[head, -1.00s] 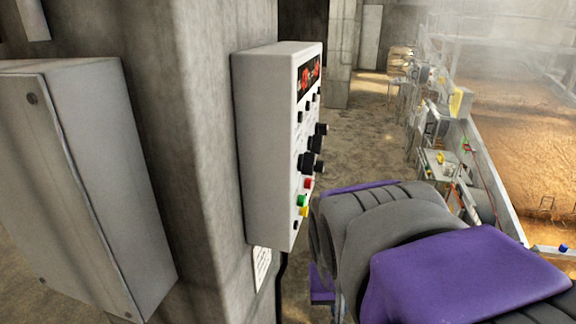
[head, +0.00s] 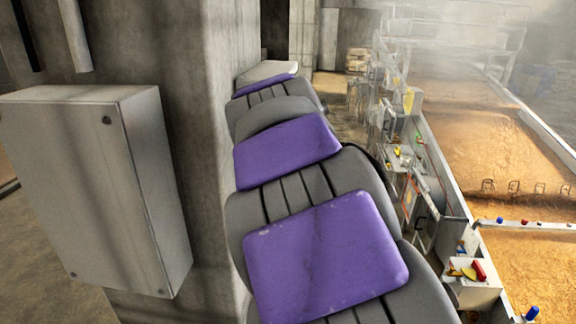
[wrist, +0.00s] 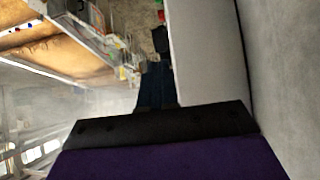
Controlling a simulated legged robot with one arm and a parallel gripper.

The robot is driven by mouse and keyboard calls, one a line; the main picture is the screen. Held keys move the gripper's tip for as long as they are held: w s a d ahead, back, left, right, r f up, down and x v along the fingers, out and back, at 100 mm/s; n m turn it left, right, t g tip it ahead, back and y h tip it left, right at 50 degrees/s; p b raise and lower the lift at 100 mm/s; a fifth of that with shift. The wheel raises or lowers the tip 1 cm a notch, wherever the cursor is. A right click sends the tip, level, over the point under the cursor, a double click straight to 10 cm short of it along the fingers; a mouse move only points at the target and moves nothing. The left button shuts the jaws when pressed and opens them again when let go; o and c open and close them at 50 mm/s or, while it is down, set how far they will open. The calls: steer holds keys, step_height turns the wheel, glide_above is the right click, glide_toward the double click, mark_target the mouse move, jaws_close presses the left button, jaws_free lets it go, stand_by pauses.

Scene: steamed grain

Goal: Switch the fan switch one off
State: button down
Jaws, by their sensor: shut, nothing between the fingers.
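The switch box is a pale grey box (wrist: 205,50) and shows in the wrist view from its side, close by my gripper. A dark knob (wrist: 160,38) sticks out from the edge of its front face there. My gripper (wrist: 156,72) is shut and empty, with its dark fingers pointing along the front face close to this knob. I cannot tell whether they touch. In the head view my purple and grey arm hides the box's front with its switches and lights. Fan switch one cannot be picked out in either view.
A grey metal cabinet (head: 90,190) hangs on the concrete pillar (head: 195,90) at left in the head view. Low grain beds (head: 480,130) lie at right, with a row of equipment (head: 400,155) along their edge. Steam hangs above the beds.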

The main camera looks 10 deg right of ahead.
steer(key=d+x, duration=0.2)
steer(key=x, duration=1.2)
steer(key=shift+p, duration=0.35)
